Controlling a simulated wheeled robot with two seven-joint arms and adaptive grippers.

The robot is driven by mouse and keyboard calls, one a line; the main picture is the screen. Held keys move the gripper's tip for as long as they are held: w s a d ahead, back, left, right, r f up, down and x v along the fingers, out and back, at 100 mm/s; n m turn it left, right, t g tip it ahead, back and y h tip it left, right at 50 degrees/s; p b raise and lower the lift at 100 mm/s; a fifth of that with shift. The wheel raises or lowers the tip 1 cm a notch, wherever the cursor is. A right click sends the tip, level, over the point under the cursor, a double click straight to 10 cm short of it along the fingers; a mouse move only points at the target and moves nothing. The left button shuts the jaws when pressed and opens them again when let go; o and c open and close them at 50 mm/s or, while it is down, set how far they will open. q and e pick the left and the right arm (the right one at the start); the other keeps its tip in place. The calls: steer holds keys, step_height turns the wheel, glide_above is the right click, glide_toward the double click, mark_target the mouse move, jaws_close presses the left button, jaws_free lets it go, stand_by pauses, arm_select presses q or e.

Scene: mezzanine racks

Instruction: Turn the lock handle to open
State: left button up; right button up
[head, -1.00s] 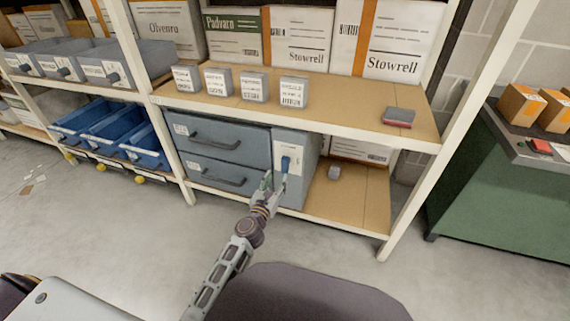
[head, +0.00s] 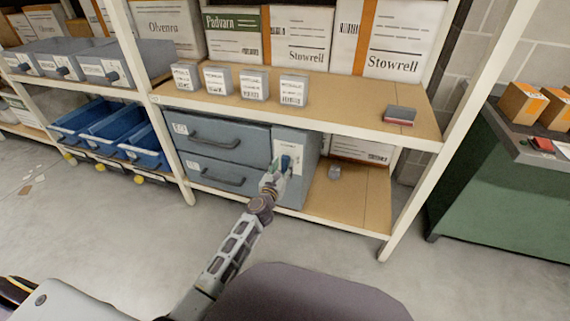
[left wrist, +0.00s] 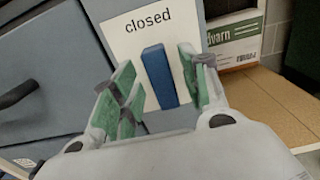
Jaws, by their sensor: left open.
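The lock handle is a blue upright bar (left wrist: 159,77) on a white plate marked "closed" (left wrist: 141,27) in the left wrist view. The plate is on the right-hand panel of a grey-blue drawer cabinet (head: 222,155). In the head view the handle (head: 286,162) shows just above my left gripper (head: 277,172). My left gripper is open, and in the left wrist view its green-padded fingers (left wrist: 160,92) stand on either side of the bar. I cannot tell whether they touch it. The bar stands nearly vertical. My right gripper is not in view.
The cabinet has two drawers with dark pull handles (head: 214,141) left of the lock. A shelf board (head: 350,107) with several small grey boxes runs above it. A rack post (head: 415,160) stands to the right.

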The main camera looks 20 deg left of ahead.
arm_select(q)
steer(key=shift+w, duration=0.7)
steer(key=shift+w+b, duration=0.4)
steer(key=shift+w, duration=0.35)
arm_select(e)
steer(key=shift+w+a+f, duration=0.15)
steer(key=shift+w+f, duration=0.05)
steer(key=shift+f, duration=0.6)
arm_select(q)
jaws_close()
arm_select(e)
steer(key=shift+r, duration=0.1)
